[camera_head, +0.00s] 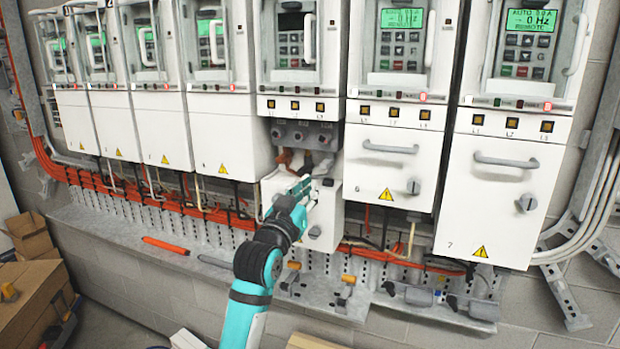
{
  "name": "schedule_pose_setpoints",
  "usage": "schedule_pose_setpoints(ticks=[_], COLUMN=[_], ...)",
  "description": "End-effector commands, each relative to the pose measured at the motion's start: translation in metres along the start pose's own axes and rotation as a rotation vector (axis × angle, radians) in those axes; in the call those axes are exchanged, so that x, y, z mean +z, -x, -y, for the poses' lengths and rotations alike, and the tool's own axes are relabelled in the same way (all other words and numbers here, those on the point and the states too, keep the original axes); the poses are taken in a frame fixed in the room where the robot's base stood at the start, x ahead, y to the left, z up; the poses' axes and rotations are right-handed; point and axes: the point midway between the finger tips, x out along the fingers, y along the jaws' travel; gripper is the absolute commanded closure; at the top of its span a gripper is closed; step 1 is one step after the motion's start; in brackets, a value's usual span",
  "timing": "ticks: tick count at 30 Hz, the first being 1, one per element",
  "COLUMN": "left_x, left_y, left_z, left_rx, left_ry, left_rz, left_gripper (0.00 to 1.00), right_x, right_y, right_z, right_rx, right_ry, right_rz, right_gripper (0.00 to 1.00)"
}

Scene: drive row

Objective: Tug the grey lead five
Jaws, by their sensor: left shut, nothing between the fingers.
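Drive five (289,93), the middle unit, has its lower front open, and its dark terminal block (302,134) shows. Short leads hang below the block: a brown one (284,159) at the left and what looks like a grey one (324,167) at the right. Their lower ends are partly hidden. My left gripper (307,192) is shut and empty, just below these leads and in front of the white lower part (328,217). I cannot tell whether its tips touch anything. My right gripper is not in view.
Closed drives stand on both sides, with covers (393,165) and (497,190) at the right. Orange cables (130,190) run along a perforated metal rail below. A ledge holds an orange rod (166,246) and several small tools. Cardboard boxes (30,235) stand at the left.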

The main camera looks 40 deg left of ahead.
Motion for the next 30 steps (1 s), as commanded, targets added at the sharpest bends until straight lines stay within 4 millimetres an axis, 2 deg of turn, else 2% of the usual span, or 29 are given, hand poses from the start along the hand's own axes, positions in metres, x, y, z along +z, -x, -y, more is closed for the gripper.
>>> schedule_pose_setpoints(ticks=[3, 8, 30], left_x=[-0.014, -0.016, -0.017], left_y=[-0.001, -0.009, -0.090], left_z=[0.004, 0.004, 0.004], left_rx=[-0.007, -0.008, -0.006], left_ry=[0.003, 0.004, 0.004], left_rz=[-0.028, -0.032, -0.030], left_gripper=[1.00, 1.00, 1.00], right_x=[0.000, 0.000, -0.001], right_y=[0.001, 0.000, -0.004], right_z=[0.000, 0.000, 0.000], right_rx=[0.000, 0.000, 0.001], right_ry=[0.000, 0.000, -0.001], right_rz=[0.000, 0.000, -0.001], right_gripper=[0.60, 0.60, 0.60])
